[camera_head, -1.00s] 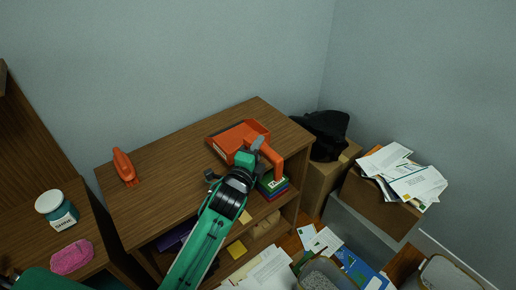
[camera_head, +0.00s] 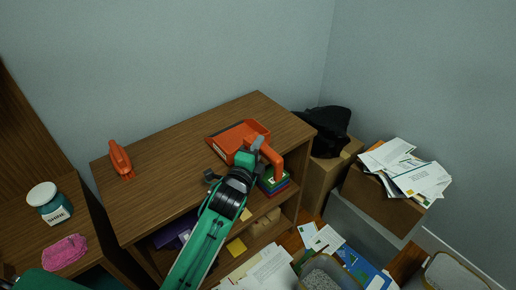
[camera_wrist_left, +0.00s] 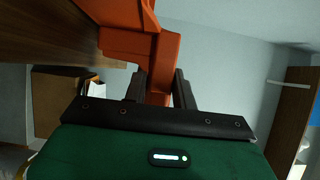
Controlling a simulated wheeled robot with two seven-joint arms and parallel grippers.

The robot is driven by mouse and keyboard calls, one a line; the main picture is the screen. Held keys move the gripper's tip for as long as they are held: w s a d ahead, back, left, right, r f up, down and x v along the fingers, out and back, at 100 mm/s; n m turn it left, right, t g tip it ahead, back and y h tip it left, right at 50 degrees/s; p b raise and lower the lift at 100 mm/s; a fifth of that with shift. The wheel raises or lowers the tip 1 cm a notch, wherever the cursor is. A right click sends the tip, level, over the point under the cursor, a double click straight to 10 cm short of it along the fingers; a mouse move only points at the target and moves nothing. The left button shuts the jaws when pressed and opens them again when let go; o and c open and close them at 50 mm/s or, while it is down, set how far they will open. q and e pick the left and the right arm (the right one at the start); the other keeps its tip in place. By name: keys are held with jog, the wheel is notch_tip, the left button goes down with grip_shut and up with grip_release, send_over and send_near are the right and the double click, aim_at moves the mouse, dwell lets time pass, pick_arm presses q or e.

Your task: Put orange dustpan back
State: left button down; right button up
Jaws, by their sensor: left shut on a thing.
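The orange dustpan (camera_head: 238,138) is at the front right part of the wooden cabinet top, with its handle (camera_head: 271,158) reaching over the front edge. My left gripper (camera_head: 252,150) is shut on the dustpan's handle. In the left wrist view the orange handle (camera_wrist_left: 160,75) stands between the two dark fingers (camera_wrist_left: 160,88). I cannot tell whether the pan rests fully on the top or is slightly lifted. My right gripper is not in view.
A white jar (camera_head: 50,203) and pink sponge (camera_head: 65,250) sit further left. Paper-filled boxes (camera_head: 375,195) and a black bag (camera_head: 325,128) stand right. Papers cover the floor.

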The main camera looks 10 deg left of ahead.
pick_arm(q)
jog(key=shift+f+b, duration=0.3)
jog(key=shift+f, duration=0.3)
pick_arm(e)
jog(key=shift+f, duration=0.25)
pick_arm(q)
jog(key=c, duration=1.1)
grip_release()
jog(key=shift+o, duration=0.2)
jog(key=s+a, duration=0.2)
jog(key=s, duration=1.1)
jog(key=shift+s, duration=0.35)
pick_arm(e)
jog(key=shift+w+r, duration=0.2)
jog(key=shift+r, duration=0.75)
